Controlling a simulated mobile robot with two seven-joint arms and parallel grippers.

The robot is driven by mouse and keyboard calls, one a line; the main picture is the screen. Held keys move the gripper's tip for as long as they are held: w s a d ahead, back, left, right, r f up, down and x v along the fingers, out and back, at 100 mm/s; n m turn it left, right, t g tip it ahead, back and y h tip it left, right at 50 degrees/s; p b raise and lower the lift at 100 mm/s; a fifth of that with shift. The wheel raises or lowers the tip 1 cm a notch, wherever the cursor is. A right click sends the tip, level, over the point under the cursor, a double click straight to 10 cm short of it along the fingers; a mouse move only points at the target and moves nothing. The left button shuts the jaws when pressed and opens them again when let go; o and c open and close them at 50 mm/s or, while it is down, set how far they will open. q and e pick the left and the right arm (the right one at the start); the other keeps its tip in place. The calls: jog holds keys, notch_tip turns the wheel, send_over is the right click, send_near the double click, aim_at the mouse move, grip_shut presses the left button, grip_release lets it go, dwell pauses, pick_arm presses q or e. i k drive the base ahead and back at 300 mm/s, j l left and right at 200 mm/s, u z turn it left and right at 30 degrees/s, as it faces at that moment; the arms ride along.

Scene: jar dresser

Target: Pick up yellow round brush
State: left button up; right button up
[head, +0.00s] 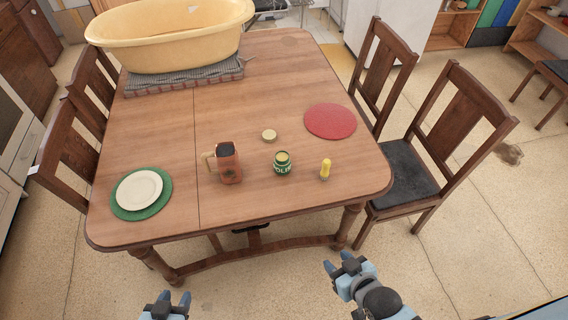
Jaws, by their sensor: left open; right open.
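The yellow round brush (325,168) stands upright on the wooden table (250,110), near its front right part. It looks small, and its fine details are hard to make out. My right gripper (343,264) is open and empty, in front of the table and below the brush in the picture, well apart from it. My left gripper (167,300) is open and empty at the bottom edge, in front of the table's left part.
A green jar (282,165) stands just left of the brush, with a loose lid (269,135) behind it. A brown mug (229,165), a plate (139,189) on a green mat, a red mat (330,121) and a large yellow tub (170,35) share the table. Chairs (440,150) flank it.

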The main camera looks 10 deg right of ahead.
aim_at(325, 163)
jog(key=l+u, duration=0.2)
jog(key=u, duration=0.2)
jog(key=l+u, duration=0.2)
jog(key=u, duration=0.25)
jog(key=l+u, duration=0.2)
jog(key=u, duration=0.2)
jog(key=k+l+u, duration=0.15)
jog(key=l, duration=0.2)
jog(key=k+l+u, duration=0.1)
jog(key=l, duration=0.25)
jog(key=k+l+u, duration=0.15)
jog(key=l, duration=0.15)
jog(key=k+l, duration=0.15)
jog(key=l, duration=0.15)
jog(key=k+l, duration=0.15)
jog(key=l, duration=0.1)
